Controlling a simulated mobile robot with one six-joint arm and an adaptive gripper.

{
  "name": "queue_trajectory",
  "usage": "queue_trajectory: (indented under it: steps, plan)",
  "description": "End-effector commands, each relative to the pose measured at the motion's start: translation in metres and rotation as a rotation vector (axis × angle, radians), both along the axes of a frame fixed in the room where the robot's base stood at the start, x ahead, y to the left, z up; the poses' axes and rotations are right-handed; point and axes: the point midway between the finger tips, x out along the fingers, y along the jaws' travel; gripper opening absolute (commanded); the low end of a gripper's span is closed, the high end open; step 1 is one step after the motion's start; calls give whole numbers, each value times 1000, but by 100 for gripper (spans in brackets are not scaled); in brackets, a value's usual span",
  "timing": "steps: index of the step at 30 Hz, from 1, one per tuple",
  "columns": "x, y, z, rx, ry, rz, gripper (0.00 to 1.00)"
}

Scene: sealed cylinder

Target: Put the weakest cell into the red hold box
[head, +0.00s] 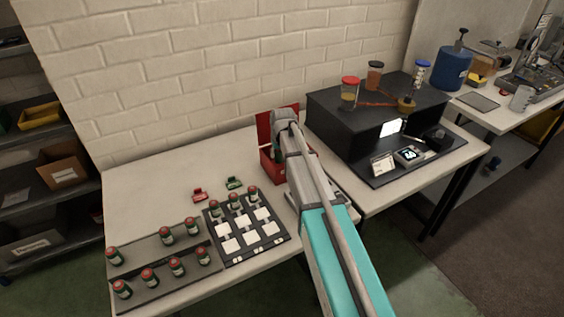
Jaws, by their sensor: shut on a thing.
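The red hold box (268,170) stands at the back of the left table with its lid (263,126) up. My gripper (283,148) points down at the box, and my arm covers the box's right part. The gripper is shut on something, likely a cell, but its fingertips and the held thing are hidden. Three more cells (234,202) stand in the back row of a black panel (226,256) with white squares.
A red clip-like item (200,196) and a green one (234,184) lie behind the panel. A black bench unit (335,120) with jars on top, a small meter (409,154) and a card (383,165) stands right of the box. The left table's back left is clear.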

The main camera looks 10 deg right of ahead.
Motion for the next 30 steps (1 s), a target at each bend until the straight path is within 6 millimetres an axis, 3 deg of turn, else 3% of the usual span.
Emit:
queue_trajectory:
  steps: [8, 21, 30]
  plan:
    - [0, 0, -3, 0, 0, 1, 0]
    - [0, 1, -35, 0, 0, 1, 0]
    - [0, 1, -37, 0, 0, 1, 0]
